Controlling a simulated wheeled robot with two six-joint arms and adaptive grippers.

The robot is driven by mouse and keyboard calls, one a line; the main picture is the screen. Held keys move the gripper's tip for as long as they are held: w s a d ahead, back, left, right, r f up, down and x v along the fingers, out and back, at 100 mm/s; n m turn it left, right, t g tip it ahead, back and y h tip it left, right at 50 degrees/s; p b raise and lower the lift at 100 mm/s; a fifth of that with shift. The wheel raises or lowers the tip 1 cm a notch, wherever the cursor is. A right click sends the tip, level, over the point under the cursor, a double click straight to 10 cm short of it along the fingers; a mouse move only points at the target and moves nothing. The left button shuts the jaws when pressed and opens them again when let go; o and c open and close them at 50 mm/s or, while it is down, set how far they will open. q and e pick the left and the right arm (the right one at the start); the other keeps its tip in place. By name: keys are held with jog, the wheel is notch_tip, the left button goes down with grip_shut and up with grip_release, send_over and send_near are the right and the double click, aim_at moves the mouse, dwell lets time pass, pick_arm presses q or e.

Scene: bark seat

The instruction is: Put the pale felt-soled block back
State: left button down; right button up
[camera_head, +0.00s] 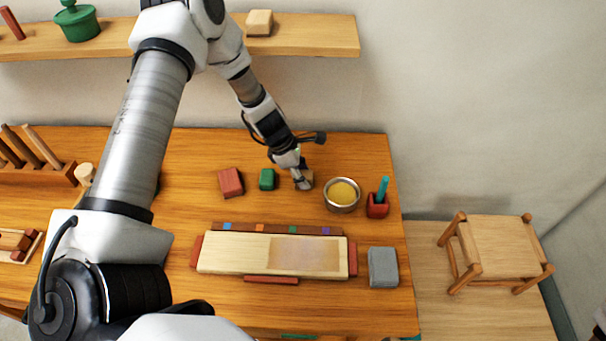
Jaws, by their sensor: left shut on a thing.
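My left gripper (302,184) reaches down from the shelf side to the back right of the workbench. It is shut on a small tan block (309,176), which the fingers partly hide. The block is at or just above the bench top; I cannot tell if it touches. Its underside is hidden, so no felt shows. Another pale wooden block (259,22) sits on the wall shelf (310,36). My right gripper is not in view.
Beside the gripper are a green block (267,179), a red block (231,182), a tin of yellow stuff (342,194) and a red holder (377,207) with a teal stick. In front lie a pale board (230,253) and a grey block (383,267). A stool (490,245) stands right.

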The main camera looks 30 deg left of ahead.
pick_arm(q)
jog(key=shift+f, duration=0.2)
jog(key=c, duration=0.7)
grip_release()
jog(key=shift+r, duration=0.1)
jog(key=shift+o, duration=0.2)
jog(key=p+v, duration=0.7)
jog(key=v, duration=0.5)
jog(key=shift+p, duration=0.35)
jog(key=shift+r, duration=0.15)
jog(key=shift+s, duration=0.1)
